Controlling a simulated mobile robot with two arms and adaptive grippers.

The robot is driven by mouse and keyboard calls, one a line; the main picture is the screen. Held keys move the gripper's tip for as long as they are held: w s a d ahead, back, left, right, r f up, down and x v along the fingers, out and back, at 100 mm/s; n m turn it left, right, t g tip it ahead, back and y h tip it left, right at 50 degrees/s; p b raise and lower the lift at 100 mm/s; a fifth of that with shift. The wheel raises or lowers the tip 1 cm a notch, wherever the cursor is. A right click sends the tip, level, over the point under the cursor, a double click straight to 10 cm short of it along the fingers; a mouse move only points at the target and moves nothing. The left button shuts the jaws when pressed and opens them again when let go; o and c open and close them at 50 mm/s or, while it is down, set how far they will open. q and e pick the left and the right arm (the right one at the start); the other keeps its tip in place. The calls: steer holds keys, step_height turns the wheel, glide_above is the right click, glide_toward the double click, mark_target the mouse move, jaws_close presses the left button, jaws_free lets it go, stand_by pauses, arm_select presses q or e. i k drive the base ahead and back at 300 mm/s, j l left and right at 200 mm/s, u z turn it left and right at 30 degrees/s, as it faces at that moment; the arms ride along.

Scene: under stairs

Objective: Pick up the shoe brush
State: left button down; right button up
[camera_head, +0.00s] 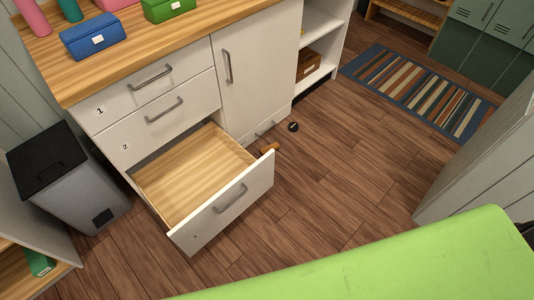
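No thing in view is clearly the shoe brush. A small brown wooden piece (269,148) shows beside the far right corner of the open drawer (228,215), partly hidden by its front; I cannot tell if it is the brush. The bottom drawer is pulled far out, and the visible part of its wooden floor is bare. Neither of my grippers is in view.
A small black round thing (293,127) lies on the wooden floor. A grey bin (80,195) stands left of the drawers. Boxes, such as a blue one (92,40), sit on the countertop. A striped rug (420,92) lies at the back right.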

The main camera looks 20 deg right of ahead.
mark_target(275, 146)
steer(key=i+l, duration=0.65)
steer(key=l, duration=0.1)
